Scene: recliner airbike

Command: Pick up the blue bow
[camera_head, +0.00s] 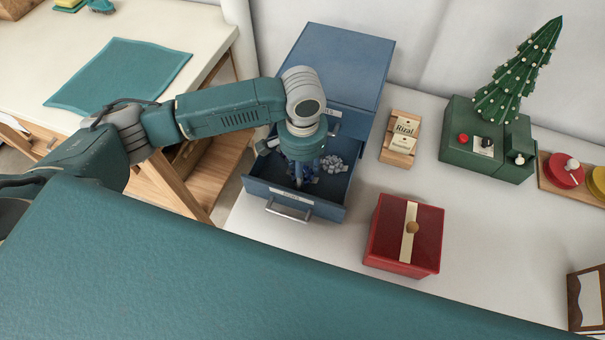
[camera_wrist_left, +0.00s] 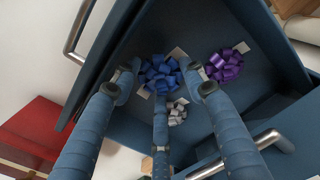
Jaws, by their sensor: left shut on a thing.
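The blue bow (camera_wrist_left: 158,74) sits between the fingers of my left gripper (camera_wrist_left: 163,90) in the left wrist view, inside the open blue drawer (camera_head: 328,208). My left gripper reaches straight down into the drawer and is shut on the bow. In the head view the gripper (camera_head: 300,181) mostly hides the blue bow. A purple bow (camera_wrist_left: 224,65) and a silver bow (camera_wrist_left: 177,114) lie on the drawer floor beside it. The silver bow also shows in the head view (camera_head: 333,163). My right gripper is in neither view.
The blue cabinet (camera_head: 340,62) stands behind the drawer. A red box (camera_head: 386,237) is right of the drawer's front. A wooden card holder (camera_head: 399,150) and a green box (camera_head: 460,150) with a small tree (camera_head: 512,82) stand further right. White table is clear between them.

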